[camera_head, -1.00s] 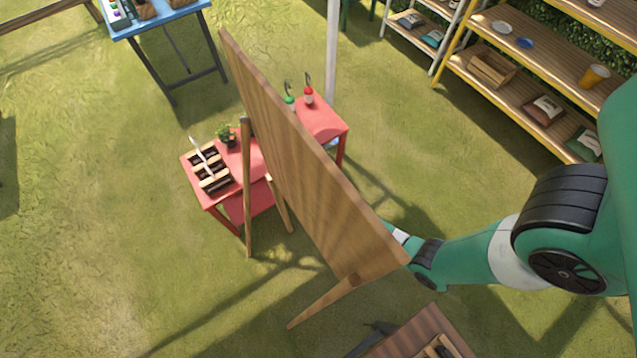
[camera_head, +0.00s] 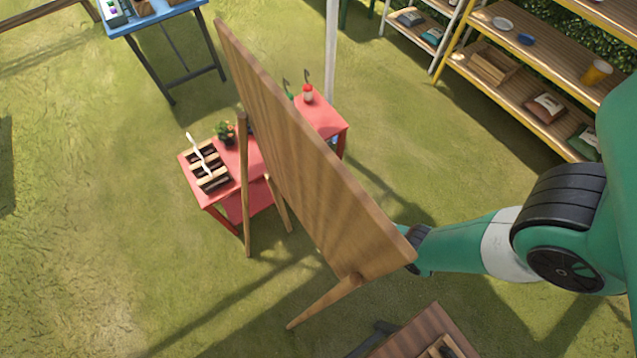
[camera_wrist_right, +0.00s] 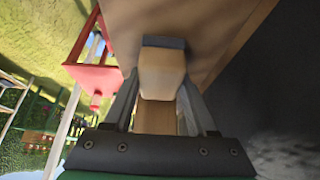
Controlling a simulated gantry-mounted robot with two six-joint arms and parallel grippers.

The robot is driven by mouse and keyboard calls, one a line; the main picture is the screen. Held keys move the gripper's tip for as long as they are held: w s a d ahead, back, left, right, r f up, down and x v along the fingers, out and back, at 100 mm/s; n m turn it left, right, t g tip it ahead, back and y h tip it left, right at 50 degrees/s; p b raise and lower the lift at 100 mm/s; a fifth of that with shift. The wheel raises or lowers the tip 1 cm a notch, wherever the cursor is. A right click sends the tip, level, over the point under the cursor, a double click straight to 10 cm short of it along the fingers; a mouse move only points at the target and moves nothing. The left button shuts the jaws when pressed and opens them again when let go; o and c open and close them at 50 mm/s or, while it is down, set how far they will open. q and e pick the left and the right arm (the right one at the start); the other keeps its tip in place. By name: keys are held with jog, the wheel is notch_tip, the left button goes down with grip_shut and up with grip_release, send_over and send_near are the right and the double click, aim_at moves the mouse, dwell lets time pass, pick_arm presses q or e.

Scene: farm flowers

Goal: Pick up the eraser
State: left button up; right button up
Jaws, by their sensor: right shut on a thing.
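The eraser (camera_wrist_right: 162,72) is a pale wooden block with a dark grey strip along its top edge in the right wrist view. My right gripper (camera_wrist_right: 160,95) is shut on it, with one finger along each side. A brown wooden surface lies directly behind the eraser; I cannot tell whether they touch. In the head view my right arm comes in from the right, and its gripper and the eraser are hidden behind the wooden easel board (camera_head: 310,170). My left gripper is in no view.
The easel's wooden legs (camera_head: 325,300) stand on grass. A red table (camera_head: 228,196) with a planter tray (camera_head: 208,168) stands behind it on the left. A brown wooden surface (camera_head: 405,340) is at the bottom edge. Yellow-framed shelves (camera_head: 510,85) stand at upper right.

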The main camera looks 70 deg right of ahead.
jog(key=c, duration=0.4)
jog(key=shift+r, duration=0.1)
jog(key=shift+r, duration=0.3)
notch_tip(320, 180, up, 3)
jog(key=shift+f+p, duration=0.1)
jog(key=shift+p, duration=0.95)
jog(key=s+a+r+p, duration=0.4)
jog(key=s+a+r, duration=0.3)
jog(key=s, duration=0.5)
notch_tip(320, 180, up, 2)
jog(key=shift+r, duration=0.2)
